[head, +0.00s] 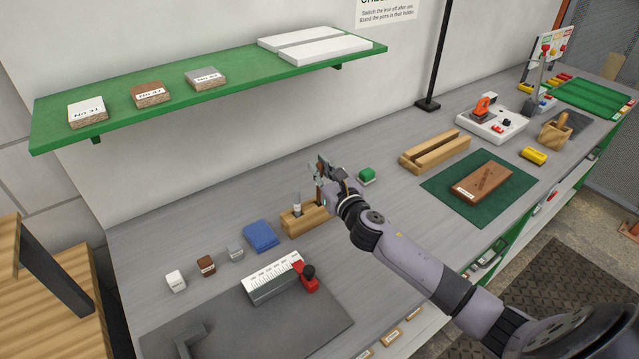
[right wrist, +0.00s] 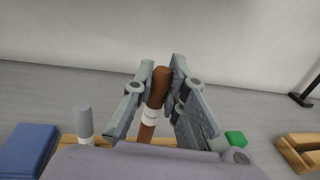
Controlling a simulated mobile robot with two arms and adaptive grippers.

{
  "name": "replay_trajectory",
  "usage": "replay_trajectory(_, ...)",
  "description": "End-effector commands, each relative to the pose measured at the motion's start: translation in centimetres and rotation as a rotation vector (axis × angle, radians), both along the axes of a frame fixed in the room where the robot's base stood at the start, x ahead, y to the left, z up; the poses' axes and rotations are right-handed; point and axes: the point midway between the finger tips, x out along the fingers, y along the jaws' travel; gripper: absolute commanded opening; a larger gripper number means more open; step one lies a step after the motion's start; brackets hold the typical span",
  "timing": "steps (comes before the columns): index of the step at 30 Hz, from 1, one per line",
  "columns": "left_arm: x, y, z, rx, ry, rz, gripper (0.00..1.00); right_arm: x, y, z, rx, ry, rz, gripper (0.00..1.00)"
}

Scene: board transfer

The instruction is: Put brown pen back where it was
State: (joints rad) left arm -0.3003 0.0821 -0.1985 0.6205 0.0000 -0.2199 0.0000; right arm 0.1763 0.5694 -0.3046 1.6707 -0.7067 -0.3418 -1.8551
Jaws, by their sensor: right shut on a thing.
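My right gripper (head: 328,168) is shut on the brown pen (right wrist: 160,82), which stands nearly upright between the fingers, with a pale band lower down. It is directly above or at the right part of the wooden pen holder (head: 307,221). The pen's lower end is hidden in the right wrist view, so I cannot tell whether it sits in a hole. A grey pen (head: 297,204) stands in the holder's left part; it also shows in the right wrist view (right wrist: 84,121). My left gripper is not in view.
A blue cloth (head: 261,236) lies left of the holder, and a green block (head: 366,175) stands to its right. A wooden rack (head: 435,151) and a green mat with a brown board (head: 483,184) are further right. A green shelf (head: 150,117) hangs above.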

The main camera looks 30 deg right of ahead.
Motion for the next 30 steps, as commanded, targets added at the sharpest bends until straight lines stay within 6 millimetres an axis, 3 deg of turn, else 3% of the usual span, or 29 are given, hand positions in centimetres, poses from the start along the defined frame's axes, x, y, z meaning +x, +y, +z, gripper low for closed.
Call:
replay_trajectory(9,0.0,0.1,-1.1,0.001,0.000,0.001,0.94,0.0,0.0,-3.9,0.002,0.001,-0.001,0.00)
replay_trajectory(29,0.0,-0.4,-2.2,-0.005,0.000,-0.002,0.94,0.0,0.0,-5.2,-0.001,0.000,0.000,0.00)
replay_trajectory(30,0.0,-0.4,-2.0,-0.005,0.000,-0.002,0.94,0.0,0.0,-5.0,-0.001,0.000,0.000,0.15)
